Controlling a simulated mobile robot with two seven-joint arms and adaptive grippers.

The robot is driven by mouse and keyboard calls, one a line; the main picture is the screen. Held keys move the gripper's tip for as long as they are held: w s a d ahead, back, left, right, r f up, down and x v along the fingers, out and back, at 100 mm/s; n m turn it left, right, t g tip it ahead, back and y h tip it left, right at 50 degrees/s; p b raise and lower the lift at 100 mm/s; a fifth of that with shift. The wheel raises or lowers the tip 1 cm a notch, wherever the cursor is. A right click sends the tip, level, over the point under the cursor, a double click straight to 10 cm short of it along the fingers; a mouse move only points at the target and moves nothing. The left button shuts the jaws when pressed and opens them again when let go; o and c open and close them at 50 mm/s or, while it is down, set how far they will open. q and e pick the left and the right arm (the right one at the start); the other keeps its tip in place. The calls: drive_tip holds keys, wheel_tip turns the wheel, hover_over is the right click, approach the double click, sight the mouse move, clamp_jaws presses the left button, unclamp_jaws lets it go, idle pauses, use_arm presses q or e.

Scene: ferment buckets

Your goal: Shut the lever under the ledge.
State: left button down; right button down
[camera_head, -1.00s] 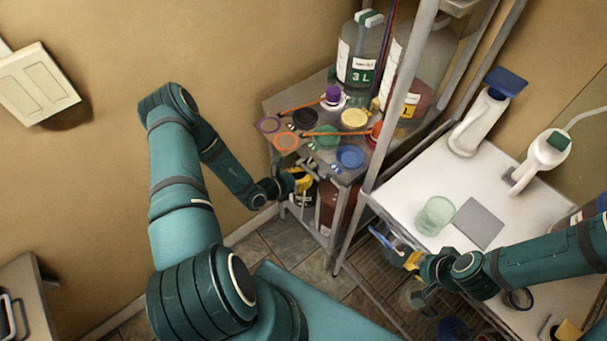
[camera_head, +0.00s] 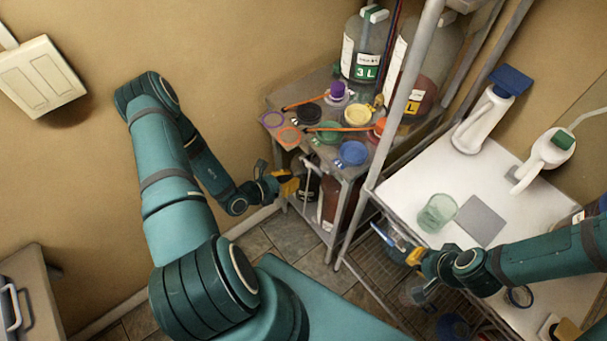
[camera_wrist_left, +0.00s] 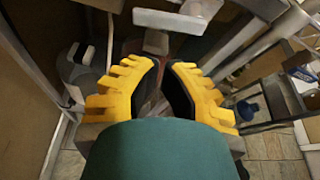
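My left gripper (camera_head: 292,184) is in front of the small shelf stand, just below its top ledge (camera_head: 342,178). In the left wrist view its yellow fingers (camera_wrist_left: 166,66) stand apart with a gap between the tips. Just beyond the tips are a pale grey block (camera_wrist_left: 157,42) and a pale crossbar (camera_wrist_left: 168,20) on a short stem; this looks like the lever, but I cannot be sure. The fingers seem apart from it. My right gripper (camera_head: 414,257) is at the front edge of the white table, by a blue and grey item (camera_head: 387,235); its grip is unclear.
Coloured lids, including a blue one (camera_head: 353,153), and orange-handled tools lie on the ledge. A 3 L jug (camera_head: 362,72) stands behind them. Containers stand below the ledge. A metal post (camera_head: 408,90) rises at the right. Floor is free in front of the stand.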

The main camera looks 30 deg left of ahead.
use_arm(q)
drive_tip(key=v, duration=0.4)
drive_tip(key=shift+s+a+r, duration=0.15)
drive_tip(key=shift+s, duration=0.15)
idle(0.4)
